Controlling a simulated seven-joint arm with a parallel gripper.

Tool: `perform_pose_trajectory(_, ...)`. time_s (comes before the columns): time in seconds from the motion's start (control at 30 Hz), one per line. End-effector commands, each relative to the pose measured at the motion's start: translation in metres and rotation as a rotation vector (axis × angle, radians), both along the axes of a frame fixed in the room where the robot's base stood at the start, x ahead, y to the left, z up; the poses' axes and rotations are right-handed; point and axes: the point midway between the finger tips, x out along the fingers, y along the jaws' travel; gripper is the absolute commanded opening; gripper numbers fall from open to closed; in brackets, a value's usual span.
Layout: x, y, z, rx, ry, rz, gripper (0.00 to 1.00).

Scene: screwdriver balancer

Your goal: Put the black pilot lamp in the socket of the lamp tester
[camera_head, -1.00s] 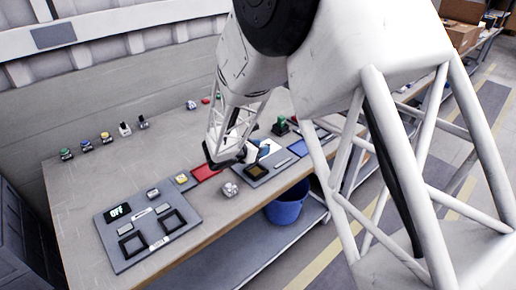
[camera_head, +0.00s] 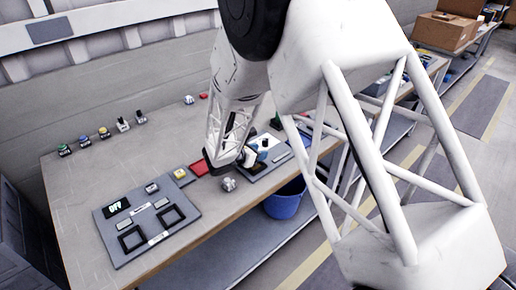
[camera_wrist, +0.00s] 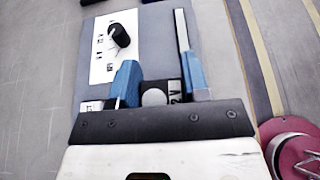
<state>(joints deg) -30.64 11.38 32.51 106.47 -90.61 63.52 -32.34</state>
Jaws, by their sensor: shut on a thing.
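My gripper (camera_wrist: 158,88), with two blue fingers, is shut on a small dark piece (camera_wrist: 173,91) with a grey round face and a white marking. I take it for the black pilot lamp; the fingers and palm hide much of it. In the head view my gripper is low over a grey board (camera_head: 273,169) near the bench's front edge. This board, probably the lamp tester, has a white scale panel (camera_wrist: 100,58) with a black knob (camera_wrist: 118,35), ahead and left of the fingers in the wrist view. I cannot make out the socket or whether the lamp touches it.
A grey board (camera_head: 152,252) with an OFF display and two square frames lies at left. A silver round part (camera_head: 228,184) lies close by my gripper. Several coloured lamps (camera_head: 86,143) stand along the back. A blue bucket (camera_head: 285,203) is below the edge. The bench's left middle is clear.

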Motion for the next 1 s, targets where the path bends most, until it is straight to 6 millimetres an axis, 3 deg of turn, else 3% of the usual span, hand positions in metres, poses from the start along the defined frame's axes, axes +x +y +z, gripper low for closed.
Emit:
perform_pose_trajectory(0.3,0.000,0.000,-0.016,-0.001,0.001,0.001,0.19)
perform_pose_trajectory(0.77,0.000,0.000,-0.020,-0.001,0.001,0.000,0.19)
perform_pose_trajectory(0.8,0.000,0.000,-0.020,-0.001,0.001,0.000,0.45)
perform_pose_trajectory(1.0,0.000,0.000,-0.020,-0.001,0.001,0.000,0.72)
